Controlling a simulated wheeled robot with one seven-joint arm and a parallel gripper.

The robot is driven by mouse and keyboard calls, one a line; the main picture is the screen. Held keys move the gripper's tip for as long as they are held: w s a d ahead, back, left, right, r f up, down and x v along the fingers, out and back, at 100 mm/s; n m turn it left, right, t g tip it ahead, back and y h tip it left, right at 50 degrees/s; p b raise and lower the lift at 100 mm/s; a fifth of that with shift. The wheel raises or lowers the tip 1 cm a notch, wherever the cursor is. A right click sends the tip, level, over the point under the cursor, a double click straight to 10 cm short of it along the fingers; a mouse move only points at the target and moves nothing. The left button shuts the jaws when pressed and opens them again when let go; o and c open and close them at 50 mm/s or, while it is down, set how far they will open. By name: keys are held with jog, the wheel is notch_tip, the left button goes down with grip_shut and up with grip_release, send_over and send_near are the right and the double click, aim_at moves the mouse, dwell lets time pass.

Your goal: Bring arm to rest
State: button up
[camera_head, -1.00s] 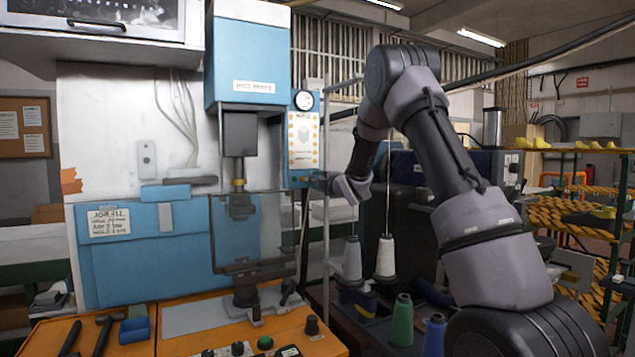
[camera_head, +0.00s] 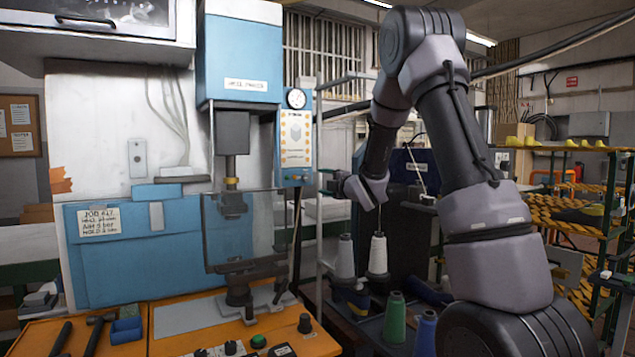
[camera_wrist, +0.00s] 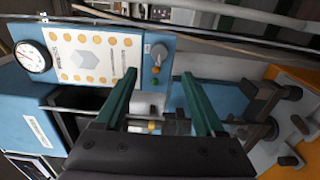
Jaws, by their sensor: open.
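My gripper (camera_wrist: 160,100) is open and empty in the wrist view, with two green fingers apart. Behind the fingers is the blue press with its control panel (camera_wrist: 95,57), gauge and buttons. In the head view, my arm rises from the lower right, bends at the top and reaches down to the left.
Thread cones, white (camera_head: 377,254), green (camera_head: 394,318) and blue (camera_head: 427,333), stand below my gripper. An orange bench (camera_head: 175,346) with tools is at lower left. A rack (camera_head: 575,150) with yellow shoe lasts stands at right. A clear guard (camera_head: 245,230) fronts the press.

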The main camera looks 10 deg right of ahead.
jog(key=shift+s+d, duration=0.15)
jog(key=shift+s, duration=0.25)
jog(key=s+d+r+m+g+h, duration=0.2)
jog(key=s+d+r+m+h, duration=0.15)
jog(key=s+m, duration=0.45)
jog(key=s+d+r+m+g+h, duration=0.2)
jog(key=s+d+r+m, duration=0.15)
jog(key=s+m, duration=0.45)
jog(key=s+a+f+m+g, duration=0.1)
jog(key=s+m+g, duration=0.1)
jog(key=s, duration=0.6)
jog(key=s+a+f+m+g+y, duration=0.1)
jog(key=s+m, duration=0.3)
jog(key=s, duration=0.5)
jog(key=s+a+f+m+g+y, duration=0.1)
jog(key=s+a+f+m+g, duration=0.1)
jog(key=s, duration=0.7)
jog(key=shift+s+a+f+m+g, duration=0.25)
jog(key=shift+m+g, duration=0.35)
jog(key=shift+m, duration=0.4)
jog(key=shift+w, duration=0.1)
